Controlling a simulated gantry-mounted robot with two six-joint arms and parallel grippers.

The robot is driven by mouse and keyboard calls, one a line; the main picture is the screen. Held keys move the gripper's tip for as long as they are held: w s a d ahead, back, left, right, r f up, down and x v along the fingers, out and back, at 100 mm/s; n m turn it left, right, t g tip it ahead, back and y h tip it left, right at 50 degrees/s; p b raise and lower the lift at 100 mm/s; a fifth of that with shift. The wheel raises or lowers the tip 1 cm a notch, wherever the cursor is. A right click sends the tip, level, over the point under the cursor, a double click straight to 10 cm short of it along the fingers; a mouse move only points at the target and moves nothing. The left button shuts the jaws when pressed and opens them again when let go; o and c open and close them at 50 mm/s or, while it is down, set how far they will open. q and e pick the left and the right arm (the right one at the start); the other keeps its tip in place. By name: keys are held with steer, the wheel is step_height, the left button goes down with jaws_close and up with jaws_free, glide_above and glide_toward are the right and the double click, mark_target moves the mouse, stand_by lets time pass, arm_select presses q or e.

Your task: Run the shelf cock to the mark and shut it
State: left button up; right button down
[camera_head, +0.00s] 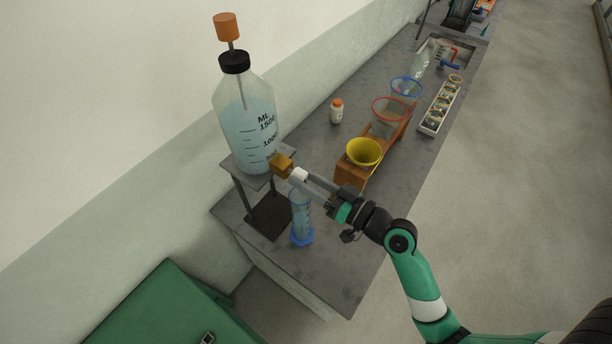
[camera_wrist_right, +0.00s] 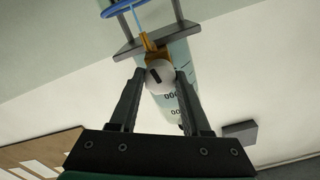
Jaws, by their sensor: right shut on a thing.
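A large clear bottle (camera_head: 246,113) with black cap and volume marks holds pale blue liquid on a small raised shelf (camera_head: 240,165). Its brass-coloured cock (camera_head: 281,163) sticks out low on the side and also shows in the right wrist view (camera_wrist_right: 151,47). My right gripper (camera_head: 301,176) is shut on the cock's white knob (camera_wrist_right: 159,76), which has a dark slot. A clear measuring cylinder (camera_head: 301,212) with a blue base stands below the cock; its liquid level is hard to read. In the right wrist view a thin light-blue line runs from the cock toward a blue ring. My left gripper is not in view.
A wooden rack with yellow (camera_head: 364,152), red and blue funnels stands right of the cock. A small white bottle (camera_head: 336,112) with orange cap stands behind. A white tray (camera_head: 430,128) and a sink lie farther along the grey bench. A green cabinet (camera_head: 165,312) is at lower left.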

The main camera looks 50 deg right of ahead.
steer(key=shift+m, duration=0.8)
steer(key=shift+c, duration=1.9)
jaws_free()
steer(key=s+p, duration=0.2)
steer(key=s, duration=0.9)
steer(key=shift+s+d, duration=0.3)
steer(key=shift+d, duration=0.05)
